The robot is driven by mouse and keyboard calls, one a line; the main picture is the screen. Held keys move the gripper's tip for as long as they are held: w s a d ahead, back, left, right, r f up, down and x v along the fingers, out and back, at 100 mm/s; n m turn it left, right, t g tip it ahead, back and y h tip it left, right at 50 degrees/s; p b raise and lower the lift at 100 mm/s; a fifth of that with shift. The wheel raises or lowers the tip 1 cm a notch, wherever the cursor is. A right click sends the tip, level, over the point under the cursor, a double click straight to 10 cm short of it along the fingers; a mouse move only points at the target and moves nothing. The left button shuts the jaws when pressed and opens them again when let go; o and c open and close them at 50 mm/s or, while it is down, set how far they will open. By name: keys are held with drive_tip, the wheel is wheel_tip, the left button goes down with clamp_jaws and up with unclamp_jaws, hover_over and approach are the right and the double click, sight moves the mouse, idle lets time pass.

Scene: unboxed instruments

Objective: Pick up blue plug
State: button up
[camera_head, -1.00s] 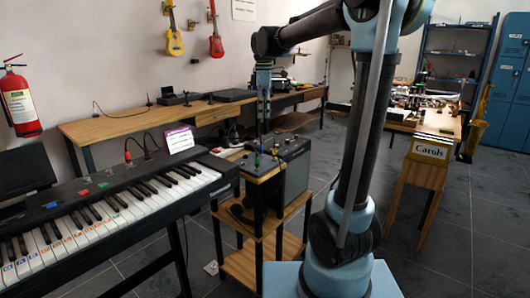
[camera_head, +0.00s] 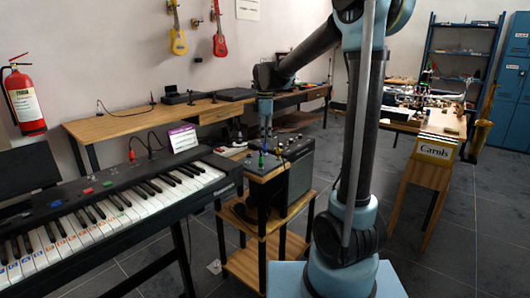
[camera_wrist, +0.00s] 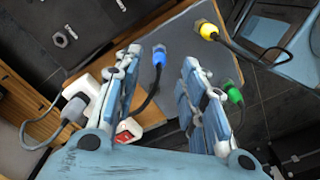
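The blue plug (camera_wrist: 159,55) shows in the wrist view as a blue-collared connector with a dark cable, standing on a grey surface. In the head view it is too small to make out with certainty near my gripper (camera_head: 266,140). In the wrist view my gripper (camera_wrist: 172,62) is open, its two blue-grey fingers spread. The plug lies between and slightly beyond the fingertips, closer to the left finger. Nothing is held.
A yellow plug (camera_wrist: 208,31) and a green plug (camera_wrist: 234,96) stand to the right on the same surface. In the head view, the keyboard (camera_head: 110,215) and a black amplifier (camera_head: 300,172) flank the small stand (camera_head: 262,250).

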sight(265, 146)
drive_tip(key=shift+w+f, duration=0.1)
drive_tip(key=shift+f, duration=2.85)
drive_tip(key=shift+c, duration=0.3)
clamp_jaws()
